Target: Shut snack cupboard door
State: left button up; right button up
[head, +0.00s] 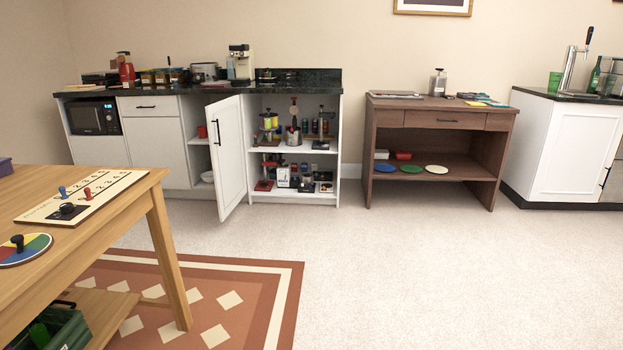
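The snack cupboard is most likely the white base cabinet (309,199) under the dark counter, left of centre across the room. Its white door (229,172) stands open, swung out toward me from the left side of the opening. A dark vertical bar handle (217,132) is on the door. Two shelves inside hold bottles, spools and small boxes or devices; which are snacks is too small to tell. Neither of my grippers shows in the head view.
A wooden table (120,205) with game boards stands at the near left, over a patterned rug (265,285). A brown desk (440,119) stands right of the cupboard, and a white bar cabinet (565,150) at far right. The pale floor (400,270) between is clear.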

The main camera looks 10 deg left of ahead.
aim_at(223, 118)
jog(key=i+u, duration=0.15)
jog(key=i, duration=1.6)
jog(key=l, duration=0.1)
